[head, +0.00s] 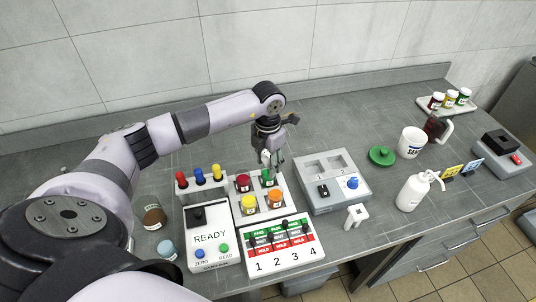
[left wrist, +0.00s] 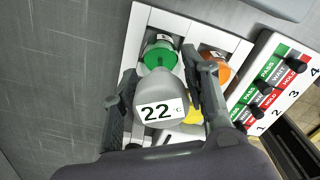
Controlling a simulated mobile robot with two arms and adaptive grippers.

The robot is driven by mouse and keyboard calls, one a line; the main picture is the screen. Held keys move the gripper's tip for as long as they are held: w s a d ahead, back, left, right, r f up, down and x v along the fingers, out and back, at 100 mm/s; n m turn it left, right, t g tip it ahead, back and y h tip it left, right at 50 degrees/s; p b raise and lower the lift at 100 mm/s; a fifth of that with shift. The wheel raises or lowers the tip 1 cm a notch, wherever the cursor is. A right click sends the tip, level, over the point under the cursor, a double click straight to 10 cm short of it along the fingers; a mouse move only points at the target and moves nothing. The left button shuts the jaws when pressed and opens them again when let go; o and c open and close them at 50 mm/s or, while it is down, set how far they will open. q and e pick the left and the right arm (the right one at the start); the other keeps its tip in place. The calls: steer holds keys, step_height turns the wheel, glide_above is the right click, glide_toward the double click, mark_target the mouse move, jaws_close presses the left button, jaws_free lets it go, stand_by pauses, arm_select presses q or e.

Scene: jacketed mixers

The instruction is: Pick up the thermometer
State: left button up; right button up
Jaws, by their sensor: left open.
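The thermometer is a pale grey body with a "22 °C" display (left wrist: 160,110) in the left wrist view, with its rounded end overlapping the green-lidded jar (left wrist: 158,56). In the head view it is a small white shape (head: 265,158) just above the jar rack. My left gripper (head: 273,160) is open and points down over the rack. In the left wrist view its fingers (left wrist: 163,82) stand on either side of the thermometer. I cannot tell whether they touch it. Its lower part is hidden. My right gripper is not in view.
The white rack (head: 238,209) also holds red-, yellow- and orange-lidded jars, with a slider panel (head: 280,247) in front. A "READY" device (head: 210,238) stands left, a grey box (head: 335,198) right.

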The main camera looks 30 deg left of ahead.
arm_select(q)
steer(key=shift+c, duration=0.6)
steer(key=c, duration=0.7)
steer(key=shift+o, duration=0.2)
steer(key=shift+r, duration=0.15)
steer(key=shift+w+r+b, duration=0.1)
steer(key=shift+r+b, duration=0.25)
steer(key=shift+r, duration=0.25)
step_height(320, 180, up, 29)
steer(key=p, duration=0.6)
steer(key=shift+f, duration=0.15)
